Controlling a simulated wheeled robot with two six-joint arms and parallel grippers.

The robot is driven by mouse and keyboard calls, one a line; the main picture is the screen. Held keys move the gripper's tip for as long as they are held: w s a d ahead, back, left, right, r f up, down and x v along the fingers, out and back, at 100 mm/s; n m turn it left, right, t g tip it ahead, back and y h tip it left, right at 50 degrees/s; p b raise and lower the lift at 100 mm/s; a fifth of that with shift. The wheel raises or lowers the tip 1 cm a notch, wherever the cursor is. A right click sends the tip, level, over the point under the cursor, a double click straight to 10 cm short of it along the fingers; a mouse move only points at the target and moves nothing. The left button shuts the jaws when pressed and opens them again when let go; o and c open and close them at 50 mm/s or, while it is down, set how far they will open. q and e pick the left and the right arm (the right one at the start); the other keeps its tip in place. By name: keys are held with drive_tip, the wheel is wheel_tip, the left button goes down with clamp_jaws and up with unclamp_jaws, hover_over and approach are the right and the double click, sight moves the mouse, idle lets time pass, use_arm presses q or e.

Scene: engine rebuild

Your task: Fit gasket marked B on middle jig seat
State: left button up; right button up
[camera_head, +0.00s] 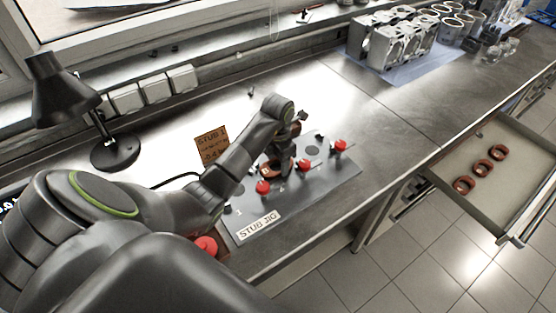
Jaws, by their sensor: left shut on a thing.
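The grey stub jig (330,182) lies on the bench, with a "STUB JIG" label on its front edge and red knobs (303,165) along it. My left gripper (283,168) is over the middle of the jig, pointing down. It is shut on a reddish-brown gasket (266,170), which seems to carry a light mark. The gripper hides much of the gasket and the middle seat, so I cannot tell whether they touch. A dark round seat (312,150) shows bare to the right. My right gripper is not in view.
A black lamp (115,150) and a brown note card (211,145) stand left and behind. Engine blocks (390,45) stand at the back. The bench right of the jig is clear.

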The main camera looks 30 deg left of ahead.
use_arm(q)
drive_tip(key=shift+f, duration=0.1)
drive_tip(key=o, duration=1.1)
drive_tip(key=shift+c, duration=0.2)
wheel_tip(320, 180, up, 8)
drive_tip(key=p, duration=0.5)
drive_tip(key=shift+f, duration=0.25)
